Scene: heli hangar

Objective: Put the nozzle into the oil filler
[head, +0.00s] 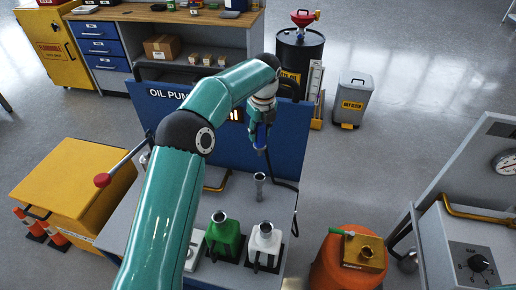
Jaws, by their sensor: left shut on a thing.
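My left arm reaches up across the oil pump's blue panel (287,140). My left gripper (262,116) is shut on the nozzle (261,136), a small blue piece pointing down, with a dark hose hanging beside it. The nozzle is in the air, above the grey bench top. A brass-coloured box with a round open neck (366,252) sits on an orange drum at the lower right; it looks like the oil filler, but its label is too small to read. The nozzle is well apart from it. My right gripper is out of view.
A small metal funnel-topped piece (260,186), a green can (221,238) and a white can (264,242) stand on the bench. A red-knobbed lever (103,180) sticks out left. A grey gauge cabinet (470,235) stands right.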

